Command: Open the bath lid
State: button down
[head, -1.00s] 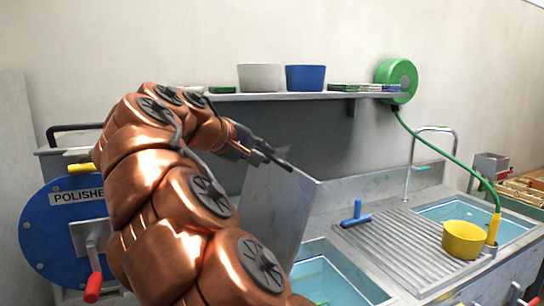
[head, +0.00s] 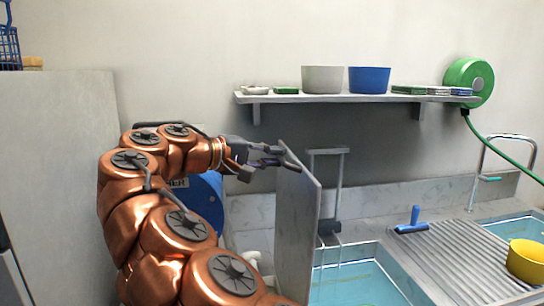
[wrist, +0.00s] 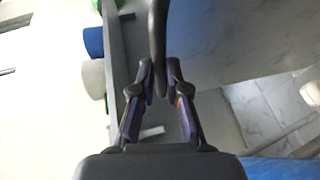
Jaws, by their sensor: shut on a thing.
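The bath lid (head: 305,225) is a grey panel standing nearly upright at the left side of a water-filled bath (head: 362,286) in the head view. My gripper (head: 285,160) is at the lid's top edge, reaching in from the left. In the wrist view my gripper (wrist: 159,85) is shut on a dark curved handle (wrist: 158,30). A broad grey-blue surface, apparently the lid (wrist: 240,40), fills the upper right there. The lid hides the left part of the bath, and the handle is hard to make out in the head view.
A wall shelf (head: 270,98) with a white bowl (head: 322,79) and a blue bowl (head: 369,80) is above. A metal frame (head: 340,185) stands behind the lid. A blue squeegee (head: 412,222) and yellow pot (head: 526,260) are on the right. A blue drum (head: 205,200) is behind my arm.

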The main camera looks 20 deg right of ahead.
jog(key=c, duration=1.2)
grip_release()
jog(key=shift+a, duration=0.15)
jog(key=shift+v, duration=3.6)
jog(key=shift+s, duration=0.1)
